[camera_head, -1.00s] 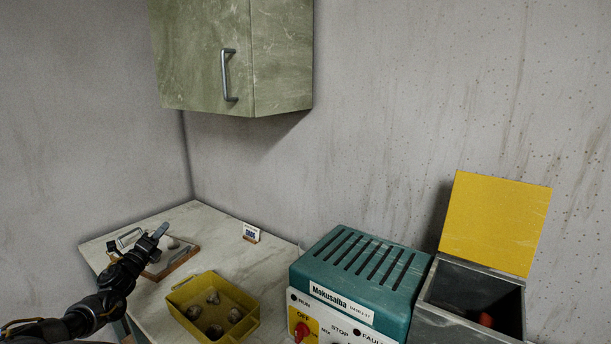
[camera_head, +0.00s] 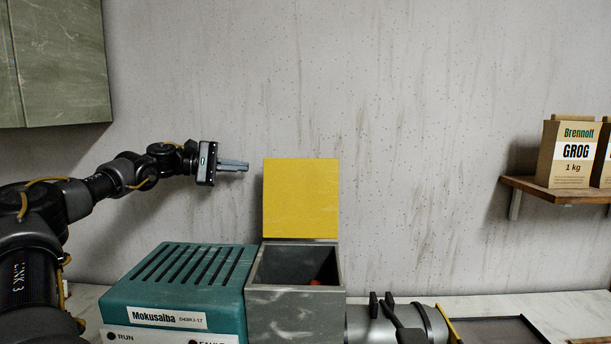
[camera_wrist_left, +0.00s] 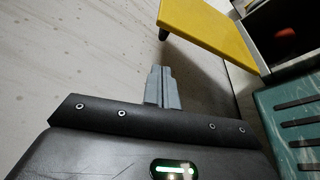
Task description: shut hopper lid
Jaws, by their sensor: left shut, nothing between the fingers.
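The yellow hopper lid (camera_head: 300,198) stands upright and open at the back of the grey hopper (camera_head: 295,305). The hopper's mouth is uncovered, and something red shows inside it. In the left wrist view the lid (camera_wrist_left: 205,28) is beyond the fingers, up and to the right. My left gripper (camera_head: 246,166) is shut and empty. It is left of the lid, near the lid's upper part, with a small gap in the head view. Its fingers also show in the left wrist view (camera_wrist_left: 161,88), apart from the lid. My right gripper is not in view.
A teal machine (camera_head: 180,285) labelled Mokusaiba stands left of the hopper, below my left arm. A grey cylinder (camera_head: 370,325) lies right of the hopper, beside a dark tray (camera_head: 500,331). A wall shelf (camera_head: 556,192) holds GROG bags (camera_head: 568,155). A green cabinet (camera_head: 55,65) hangs upper left.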

